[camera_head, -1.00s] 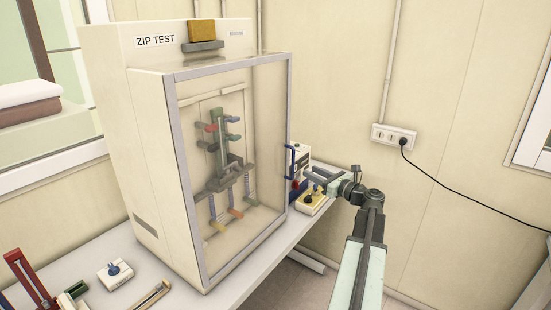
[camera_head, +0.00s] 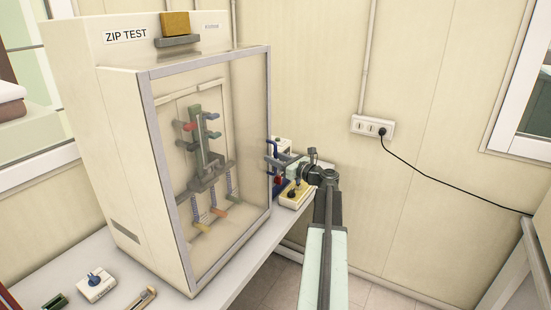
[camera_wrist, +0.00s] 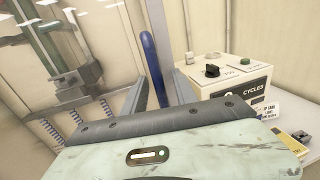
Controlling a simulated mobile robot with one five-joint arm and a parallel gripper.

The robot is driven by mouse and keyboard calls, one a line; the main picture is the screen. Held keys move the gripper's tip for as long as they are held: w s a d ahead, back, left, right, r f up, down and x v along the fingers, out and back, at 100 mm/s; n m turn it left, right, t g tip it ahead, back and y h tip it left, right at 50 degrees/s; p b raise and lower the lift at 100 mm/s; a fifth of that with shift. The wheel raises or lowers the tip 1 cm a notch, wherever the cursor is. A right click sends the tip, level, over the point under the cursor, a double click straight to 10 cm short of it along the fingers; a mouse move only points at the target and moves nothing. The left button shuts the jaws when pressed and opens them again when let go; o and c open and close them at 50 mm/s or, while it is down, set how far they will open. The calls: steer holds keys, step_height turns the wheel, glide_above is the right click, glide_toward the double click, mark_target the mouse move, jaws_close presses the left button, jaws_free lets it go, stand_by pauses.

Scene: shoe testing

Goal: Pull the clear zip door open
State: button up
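The clear zip door (camera_head: 249,105) is a grey-framed transparent panel on the front of the cream ZIP TEST cabinet (camera_head: 105,130), and it looks closed. Its blue upright handle (camera_wrist: 148,55) is at the door's right edge. In the head view the handle is partly hidden by my gripper (camera_head: 273,161), which reaches it from the right. The fingers are apart, with a gap beside the handle. The test rig (camera_head: 205,150) shows through the door.
A white control box labelled CYCLES (camera_wrist: 235,85) stands close to the right of my fingers. A small white box with a blue knob (camera_head: 96,285) sits on the table (camera_head: 75,265). A wall socket (camera_head: 372,126) with a black cable is at right.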

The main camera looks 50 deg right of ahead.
steer(key=shift+c, duration=0.3)
jaws_close()
stand_by(1.1)
